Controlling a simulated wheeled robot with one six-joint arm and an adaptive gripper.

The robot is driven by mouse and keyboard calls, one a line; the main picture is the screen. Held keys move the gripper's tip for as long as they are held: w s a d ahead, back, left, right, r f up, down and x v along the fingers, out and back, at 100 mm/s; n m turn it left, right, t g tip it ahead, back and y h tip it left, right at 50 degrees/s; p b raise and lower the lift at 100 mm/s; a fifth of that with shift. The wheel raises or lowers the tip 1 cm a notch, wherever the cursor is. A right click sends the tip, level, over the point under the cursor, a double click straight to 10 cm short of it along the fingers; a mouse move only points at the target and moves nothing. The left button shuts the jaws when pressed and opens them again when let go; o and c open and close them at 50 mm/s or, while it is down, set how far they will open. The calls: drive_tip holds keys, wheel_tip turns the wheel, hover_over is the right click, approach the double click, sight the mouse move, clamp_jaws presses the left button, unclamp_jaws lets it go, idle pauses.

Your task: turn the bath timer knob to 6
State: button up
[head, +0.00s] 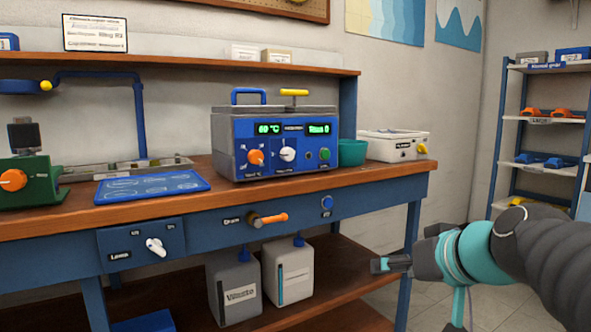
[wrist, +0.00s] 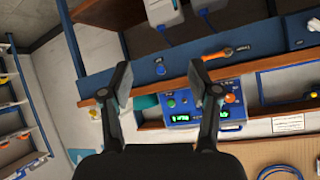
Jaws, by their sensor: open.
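The bath (head: 272,138) is a grey and blue box on the bench, with two green displays. The left display reads 60 °C; the right one seems to end in 0. A white knob (head: 287,154) is in the middle of its front, right of an orange knob (head: 256,157). The white knob looks like the timer knob, but its label and scale are too small to read. In the wrist view, my gripper (wrist: 160,82) is open and empty. The bath (wrist: 203,121) appears upside down beyond the fingers; one finger covers part of its front.
A green button (head: 324,154) is right of the white knob. A teal cup (head: 348,152) and white box (head: 393,145) stand right of the bath. An orange drain handle (head: 268,219) sticks out below the bench top. A blue mat (head: 150,186) lies left.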

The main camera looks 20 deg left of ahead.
sight(289, 156)
drive_tip(key=w+a+r+n+t+y+b, duration=0.3)
drive_tip(key=w+a+r+y+b, duration=0.3)
drive_tip(key=w+a+r, duration=0.95)
drive_tip(key=shift+y, duration=0.4)
drive_tip(key=p+x, duration=0.1)
drive_tip(key=x, duration=0.3)
drive_tip(key=s+f+x, duration=0.1)
drive_tip(key=x, duration=0.3)
drive_tip(key=a+f+p+x, duration=0.1)
drive_tip(key=x, duration=0.3)
drive_tip(key=shift+s+a+f+p, duration=0.1)
drive_tip(key=shift+a+f+p, duration=0.1)
drive_tip(key=shift+p, duration=0.15)
drive_tip(key=shift+w+a+f, duration=0.1)
drive_tip(key=shift+w+a, duration=0.35)
drive_tip(key=c, duration=1.2)
